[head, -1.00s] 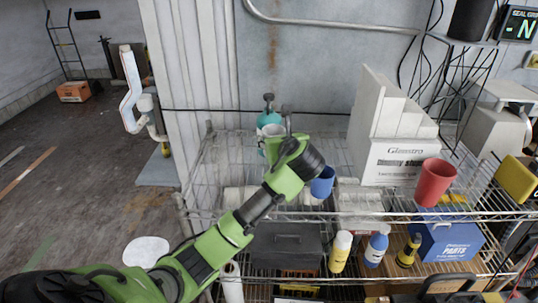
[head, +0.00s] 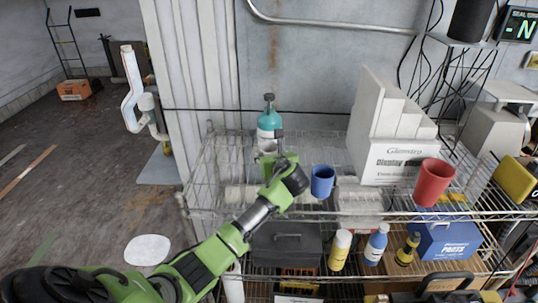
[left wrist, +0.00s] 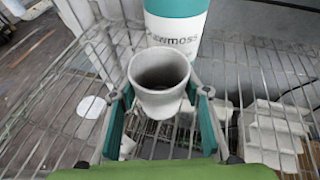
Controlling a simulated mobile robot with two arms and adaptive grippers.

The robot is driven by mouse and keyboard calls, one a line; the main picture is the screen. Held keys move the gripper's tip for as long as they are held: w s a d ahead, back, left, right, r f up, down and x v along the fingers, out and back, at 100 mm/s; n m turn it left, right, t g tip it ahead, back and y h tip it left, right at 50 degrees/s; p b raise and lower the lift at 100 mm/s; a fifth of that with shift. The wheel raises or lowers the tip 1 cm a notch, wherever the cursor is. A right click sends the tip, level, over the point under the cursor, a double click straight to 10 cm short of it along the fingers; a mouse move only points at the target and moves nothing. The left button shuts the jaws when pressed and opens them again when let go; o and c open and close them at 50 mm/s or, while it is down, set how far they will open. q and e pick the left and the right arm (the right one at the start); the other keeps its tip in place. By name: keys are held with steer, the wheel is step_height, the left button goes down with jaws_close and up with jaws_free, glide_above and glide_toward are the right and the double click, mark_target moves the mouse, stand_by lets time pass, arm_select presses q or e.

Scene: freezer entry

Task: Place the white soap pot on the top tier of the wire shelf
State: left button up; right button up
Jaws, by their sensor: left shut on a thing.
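The white soap pot (left wrist: 160,82) is between the two fingers of my left gripper (left wrist: 161,94) in the left wrist view, upright with its round mouth toward the camera. My left gripper is shut on it. In the head view the left gripper (head: 274,158) is over the left part of the wire shelf's top tier (head: 222,160) and hides most of the pot. I cannot tell whether the pot's base touches the wires. My right gripper is not in view.
A teal and white bottle (head: 269,124) stands just behind the pot. A blue cup (head: 322,181), a white display box (head: 395,160) and a red cup (head: 434,182) are to the right on the top tier. Bare wire lies left of the gripper.

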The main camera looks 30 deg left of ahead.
arm_select(q)
steer(key=shift+f, duration=0.1)
steer(key=o, duration=1.1)
steer(key=shift+d+r, duration=0.1)
steer(key=shift+r, duration=0.1)
steer(key=v, duration=1.1)
steer(key=shift+s+d+r+b, duration=0.1)
steer(key=shift+s+d+b, duration=0.15)
steer(key=shift+s+b, duration=0.1)
